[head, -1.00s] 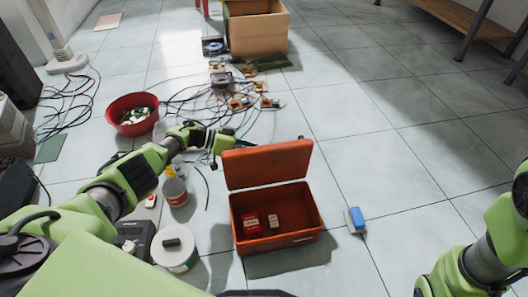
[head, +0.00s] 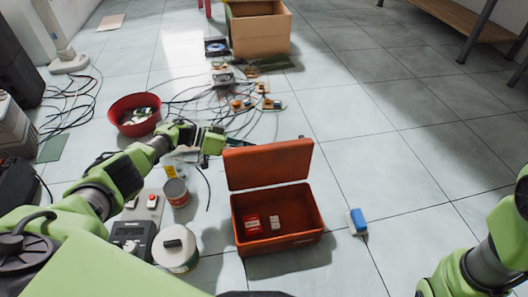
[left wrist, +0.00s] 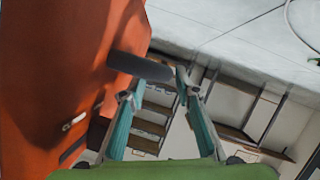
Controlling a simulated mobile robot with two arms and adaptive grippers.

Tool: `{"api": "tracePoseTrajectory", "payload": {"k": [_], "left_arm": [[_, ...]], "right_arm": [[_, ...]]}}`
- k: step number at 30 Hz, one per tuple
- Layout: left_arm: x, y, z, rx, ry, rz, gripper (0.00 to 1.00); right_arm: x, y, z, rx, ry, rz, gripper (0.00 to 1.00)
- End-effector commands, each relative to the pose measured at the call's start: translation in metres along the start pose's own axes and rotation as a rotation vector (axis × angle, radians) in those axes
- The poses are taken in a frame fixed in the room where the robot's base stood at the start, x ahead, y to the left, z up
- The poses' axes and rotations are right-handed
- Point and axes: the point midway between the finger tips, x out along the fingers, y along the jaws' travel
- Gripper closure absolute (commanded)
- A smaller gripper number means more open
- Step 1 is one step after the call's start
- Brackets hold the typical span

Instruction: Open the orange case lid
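The orange case (head: 277,241) sits on the tiled floor at the middle front of the head view. Its lid (head: 268,165) stands up at the far side, so the case is open. Inside lie a red box (head: 252,224) and a small pale box (head: 275,222). My left gripper (head: 236,141) is at the lid's upper left corner, partly behind it. In the left wrist view the lid's orange surface (left wrist: 60,70) fills the left side, close beside my gripper's fingers (left wrist: 160,85). I cannot tell whether they touch it or how far they are closed. My right gripper is out of view.
A blue and white block (head: 356,221) lies right of the case. A can (head: 175,192), a white round tub (head: 175,248) and a dark device (head: 132,236) stand to the left. A red bowl (head: 133,114), cables and a cardboard box (head: 259,32) are farther back. The right floor is clear.

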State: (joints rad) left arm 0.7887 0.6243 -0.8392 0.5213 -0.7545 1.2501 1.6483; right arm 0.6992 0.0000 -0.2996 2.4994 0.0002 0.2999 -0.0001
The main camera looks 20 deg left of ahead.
Motion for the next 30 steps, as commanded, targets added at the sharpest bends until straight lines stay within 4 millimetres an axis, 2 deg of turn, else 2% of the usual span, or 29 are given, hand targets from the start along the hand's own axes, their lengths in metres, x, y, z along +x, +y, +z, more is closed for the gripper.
{"api": "tracePoseTrajectory", "payload": {"k": [3,9,30], "left_arm": [[-0.019,0.000,0.001,0.000,-0.001,-0.001,0.70],[-0.039,0.000,0.000,0.000,0.000,0.000,0.70],[-0.043,0.000,0.000,0.000,0.000,0.002,0.70]], "right_arm": [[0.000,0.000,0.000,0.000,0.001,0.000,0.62],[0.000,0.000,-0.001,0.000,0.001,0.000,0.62],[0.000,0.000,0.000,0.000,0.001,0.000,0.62]]}}
